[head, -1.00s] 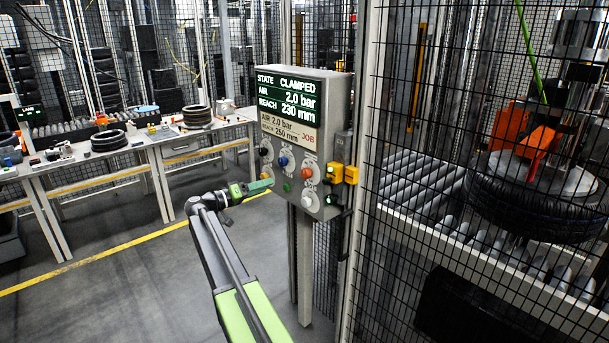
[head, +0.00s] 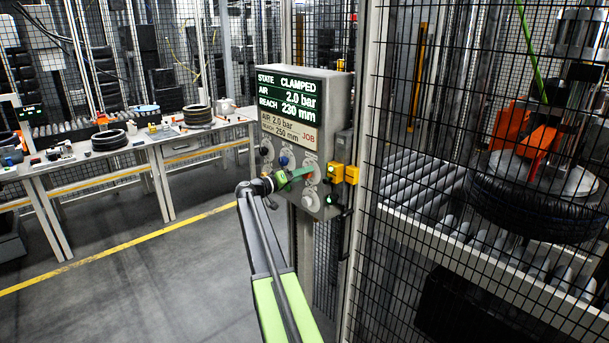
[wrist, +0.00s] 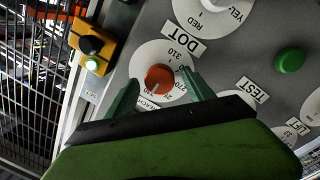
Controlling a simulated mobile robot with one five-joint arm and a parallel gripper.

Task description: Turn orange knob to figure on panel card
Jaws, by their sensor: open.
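The orange knob (wrist: 158,77) sits on a white round dial marked REACH in the wrist view. A pale mark on the knob points toward the bottom of that view; figures 310 and 270 show on the dial, others are partly covered. My gripper (wrist: 161,78) is open, its green fingers on either side of the knob; I cannot tell if they touch it. In the head view my gripper (head: 300,174) is at the panel and hides the knob. The panel card (head: 289,130) reads air 2.0 bar, reach 250 mm. The display (head: 288,96) reads CLAMPED, 2.0 bar, 230 mm.
A green button (wrist: 289,61) and a white knob (wrist: 213,4) are near on the panel. A yellow switch box (wrist: 92,46) stands beside it. Mesh fence (head: 420,150) closes off the right, with a tyre (head: 520,208) behind.

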